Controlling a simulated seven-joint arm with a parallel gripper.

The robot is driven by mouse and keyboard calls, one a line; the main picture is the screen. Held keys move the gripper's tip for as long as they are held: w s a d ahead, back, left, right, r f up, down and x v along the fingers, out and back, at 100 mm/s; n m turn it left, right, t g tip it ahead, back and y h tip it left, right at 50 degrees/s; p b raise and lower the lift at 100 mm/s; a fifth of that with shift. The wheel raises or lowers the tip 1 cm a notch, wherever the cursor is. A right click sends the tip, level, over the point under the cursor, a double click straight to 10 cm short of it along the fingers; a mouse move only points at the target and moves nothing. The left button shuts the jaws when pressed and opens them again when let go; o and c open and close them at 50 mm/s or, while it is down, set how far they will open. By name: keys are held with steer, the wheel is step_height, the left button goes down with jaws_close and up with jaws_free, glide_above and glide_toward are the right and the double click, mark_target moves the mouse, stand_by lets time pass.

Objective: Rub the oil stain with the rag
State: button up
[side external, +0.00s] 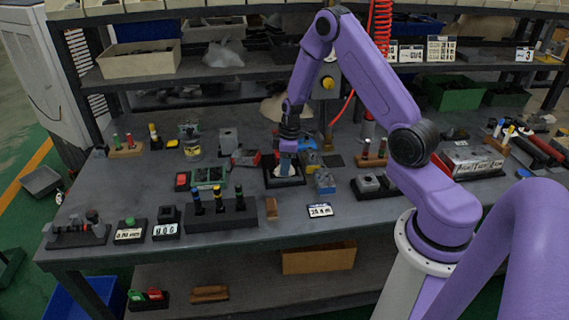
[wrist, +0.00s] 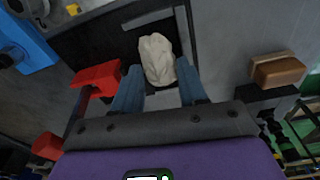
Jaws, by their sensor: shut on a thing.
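The rag is an off-white crumpled cloth (wrist: 157,58) between the blue fingers of my gripper (wrist: 158,88) in the wrist view. In the side view my gripper (side external: 287,163) points down over a black tray (side external: 271,183), with a little of the pale rag (side external: 285,172) showing below the fingers. My gripper is shut on the rag, low at the tray. In the wrist view the tray (wrist: 92,42) is dark, with a grey strip at its far side. I cannot make out the oil stain; the gripper and rag may cover it.
A red part (wrist: 97,76) stands close by the left finger in the wrist view. Bare bench shows at front left (side external: 110,190).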

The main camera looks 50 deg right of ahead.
steer(key=shift+s+d, duration=0.1)
stand_by(0.3)
steer(key=shift+s+d, duration=0.15)
steer(key=shift+w+a+f, duration=0.1)
steer(key=shift+w+a, duration=0.4)
steer(key=shift+a, duration=0.05)
steer(key=shift+s+d, duration=0.1)
steer(key=shift+s+d, duration=0.4)
steer(key=shift+w+a, duration=0.1)
steer(key=shift+w, duration=0.05)
